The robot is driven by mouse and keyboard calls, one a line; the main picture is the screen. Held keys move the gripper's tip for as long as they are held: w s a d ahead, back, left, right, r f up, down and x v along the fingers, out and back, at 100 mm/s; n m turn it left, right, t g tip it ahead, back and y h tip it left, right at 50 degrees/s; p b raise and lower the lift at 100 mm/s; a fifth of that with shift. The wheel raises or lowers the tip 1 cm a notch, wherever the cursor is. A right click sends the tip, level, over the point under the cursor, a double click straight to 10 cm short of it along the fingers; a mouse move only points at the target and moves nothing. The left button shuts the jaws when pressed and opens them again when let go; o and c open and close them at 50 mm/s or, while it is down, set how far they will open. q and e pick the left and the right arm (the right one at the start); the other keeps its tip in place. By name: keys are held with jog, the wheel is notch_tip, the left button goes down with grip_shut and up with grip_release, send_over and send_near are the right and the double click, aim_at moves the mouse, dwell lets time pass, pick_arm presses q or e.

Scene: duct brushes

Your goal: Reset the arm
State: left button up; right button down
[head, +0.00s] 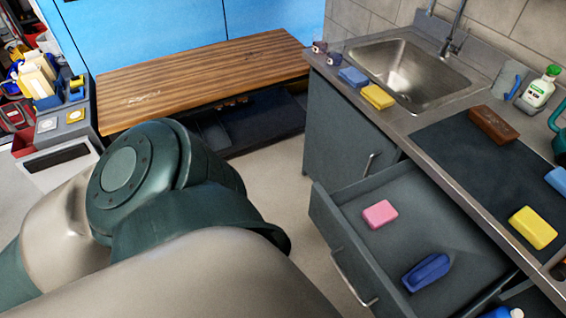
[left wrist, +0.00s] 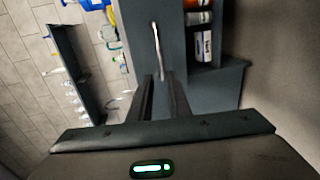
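In the head view a large part of my arm (head: 150,200), green joint and beige links, fills the lower left; neither gripper shows there. In the left wrist view my left gripper (left wrist: 160,78) has its two dark fingers apart, with a gap between them and nothing held. A pale bar handle (left wrist: 156,45) on a dark grey cabinet front shows beyond the fingertips; I cannot tell the distance. My right gripper is in neither view.
An open drawer (head: 335,222) holds a pink sponge (head: 380,214) and a blue brush (head: 427,271). The counter above carries a sink (head: 408,75), sponges, a brown brush (head: 493,125) and a bottle (head: 539,90). A wooden bench (head: 200,75) stands behind. Some floor between is clear.

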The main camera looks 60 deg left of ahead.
pick_arm(q)
jog(key=shift+f, duration=0.1)
dwell(0.7)
notch_tip(320, 180, down, 46)
jog(key=w+d+m+g, duration=0.1)
jog(key=m+g, duration=1)
jog(key=m, duration=0.9)
jog(key=shift+w+f+h, duration=0.25)
jog(key=shift+w+h, duration=0.05)
jog(key=shift+w, duration=0.05)
